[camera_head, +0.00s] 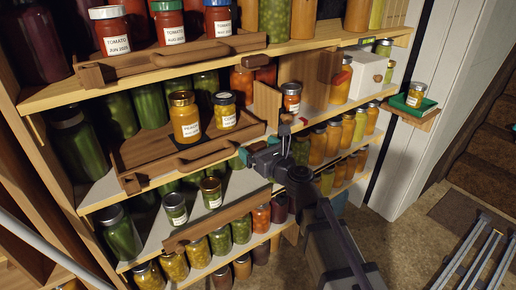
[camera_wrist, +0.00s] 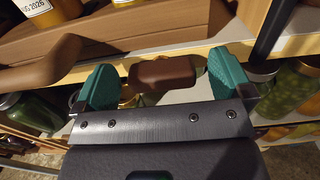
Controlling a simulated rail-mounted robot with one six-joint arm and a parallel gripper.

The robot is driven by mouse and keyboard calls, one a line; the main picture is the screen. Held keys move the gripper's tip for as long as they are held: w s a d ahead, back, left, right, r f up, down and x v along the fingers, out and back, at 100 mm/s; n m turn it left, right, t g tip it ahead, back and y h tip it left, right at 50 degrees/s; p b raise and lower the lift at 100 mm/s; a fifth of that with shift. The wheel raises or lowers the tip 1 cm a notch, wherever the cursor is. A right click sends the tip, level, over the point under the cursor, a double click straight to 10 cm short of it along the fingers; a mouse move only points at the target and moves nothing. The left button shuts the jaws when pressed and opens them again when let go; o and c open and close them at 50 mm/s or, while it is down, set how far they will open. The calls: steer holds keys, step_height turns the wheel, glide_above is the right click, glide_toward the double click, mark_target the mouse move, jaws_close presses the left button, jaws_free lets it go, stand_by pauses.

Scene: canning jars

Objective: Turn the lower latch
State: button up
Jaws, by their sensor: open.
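The lower latch, a small reddish-brown block with rounded ends (camera_wrist: 163,73), lies on the pale shelf edge in the wrist view, long side level. My gripper (camera_wrist: 166,80) is open, with one teal finger on each side of the latch. I see gaps between the latch and both fingers. In the head view, my gripper (camera_head: 259,150) is at the right end of the lower wooden tray front (camera_head: 196,155). I cannot make out the latch clearly there, as the gripper covers that spot.
A wooden handle (camera_wrist: 40,65) sits close left of my left finger. Green jars (camera_wrist: 290,90) stand right of my gripper. Two jars (camera_head: 185,117) stand in the lower tray. An upper tray (camera_head: 165,58) holds tomato jars. Open floor (camera_head: 400,235) lies to the right.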

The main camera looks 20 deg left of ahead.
steer(key=shift+w+a, duration=0.15)
steer(key=shift+a, duration=0.1)
steer(key=shift+c, duration=0.5)
steer(key=c, duration=0.8)
